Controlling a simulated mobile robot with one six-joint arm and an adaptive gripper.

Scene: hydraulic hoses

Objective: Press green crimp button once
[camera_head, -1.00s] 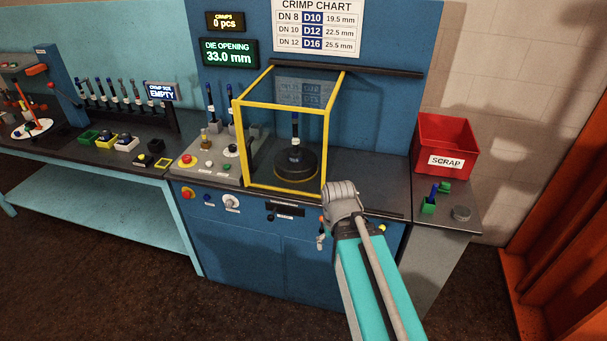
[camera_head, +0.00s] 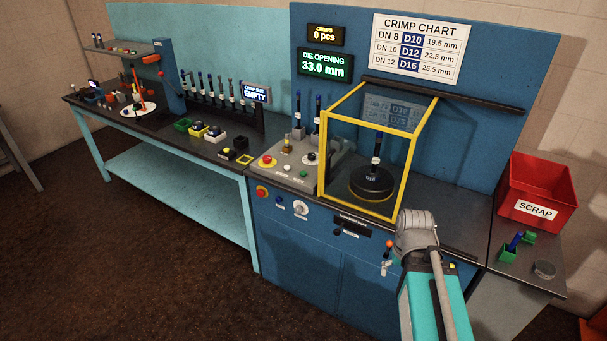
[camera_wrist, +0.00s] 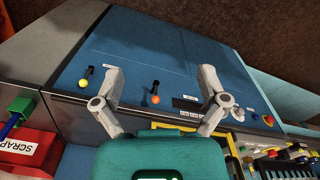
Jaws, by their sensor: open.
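The small green button (camera_head: 303,173) is on the sloped control panel (camera_head: 276,175), left of the yellow-framed guard (camera_head: 323,165). In the head view my arm is right of the panel, in front of the guard, and mostly hides the gripper.
The guard encloses a black round die head (camera_head: 371,183) with a hose upright in it. An orange-knobbed lever (camera_wrist: 156,98) and a yellow knob (camera_wrist: 83,83) project from the cabinet front. A red scrap bin (camera_head: 537,190) stands right. Open floor lies front left.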

